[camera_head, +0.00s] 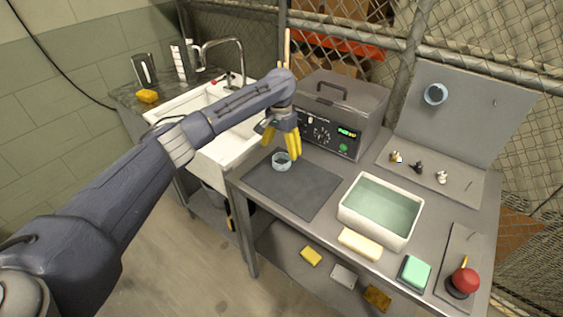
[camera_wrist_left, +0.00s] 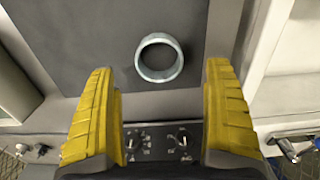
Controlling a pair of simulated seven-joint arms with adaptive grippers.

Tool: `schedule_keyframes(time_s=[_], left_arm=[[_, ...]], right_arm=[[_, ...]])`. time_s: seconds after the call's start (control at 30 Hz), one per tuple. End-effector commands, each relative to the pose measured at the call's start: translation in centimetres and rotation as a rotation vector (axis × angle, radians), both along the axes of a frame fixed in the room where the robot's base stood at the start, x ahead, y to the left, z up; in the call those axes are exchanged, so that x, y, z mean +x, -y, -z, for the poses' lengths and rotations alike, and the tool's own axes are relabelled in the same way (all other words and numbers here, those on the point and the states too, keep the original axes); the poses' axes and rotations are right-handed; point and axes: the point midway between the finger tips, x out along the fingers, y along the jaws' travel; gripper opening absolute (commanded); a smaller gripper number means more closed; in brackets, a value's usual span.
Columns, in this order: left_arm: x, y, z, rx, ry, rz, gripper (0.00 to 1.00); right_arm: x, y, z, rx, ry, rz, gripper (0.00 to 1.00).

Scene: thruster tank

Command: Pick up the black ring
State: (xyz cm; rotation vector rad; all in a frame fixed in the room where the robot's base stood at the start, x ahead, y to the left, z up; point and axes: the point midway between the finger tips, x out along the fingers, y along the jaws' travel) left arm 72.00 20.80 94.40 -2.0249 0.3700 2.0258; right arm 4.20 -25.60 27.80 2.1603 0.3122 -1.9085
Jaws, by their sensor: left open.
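A pale grey-blue ring (camera_head: 282,167) lies flat on the dark mat (camera_head: 302,193) on the bench; I see no plainly black ring. In the left wrist view the ring (camera_wrist_left: 160,77) shows whole, near the top middle, with its hole facing me. My left gripper (camera_head: 286,151) has yellow fingers and points down close to the ring in the head view. In the left wrist view the gripper (camera_wrist_left: 160,72) is open and empty, its fingertips apart on either side of the ring's picture. I see no contact. My right gripper is out of view.
A grey control box (camera_head: 337,112) stands behind the mat. A water-filled tub (camera_head: 352,216) is to the right, with a cream block (camera_head: 360,245) in front. A white sink (camera_head: 228,160) is left. Another bluish ring (camera_head: 435,94) is on the upright panel. The mat's front is clear.

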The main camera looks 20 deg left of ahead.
Motion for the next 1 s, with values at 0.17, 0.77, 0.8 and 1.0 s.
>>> schedule_keyframes(time_s=[0.17,0.77,0.8,1.0], left_arm=[[0.0,0.0,0.6,0.001,0.000,0.001,0.85],[0.0,0.1,5.7,0.000,0.000,0.000,0.85],[0.0,0.1,5.8,0.001,0.001,0.000,0.85],[0.0,0.1,5.8,0.001,0.001,0.000,0.85]], right_arm=[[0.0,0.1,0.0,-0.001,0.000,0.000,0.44],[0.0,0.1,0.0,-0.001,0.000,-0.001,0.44],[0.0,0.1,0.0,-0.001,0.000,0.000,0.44],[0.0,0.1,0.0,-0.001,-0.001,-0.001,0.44]])
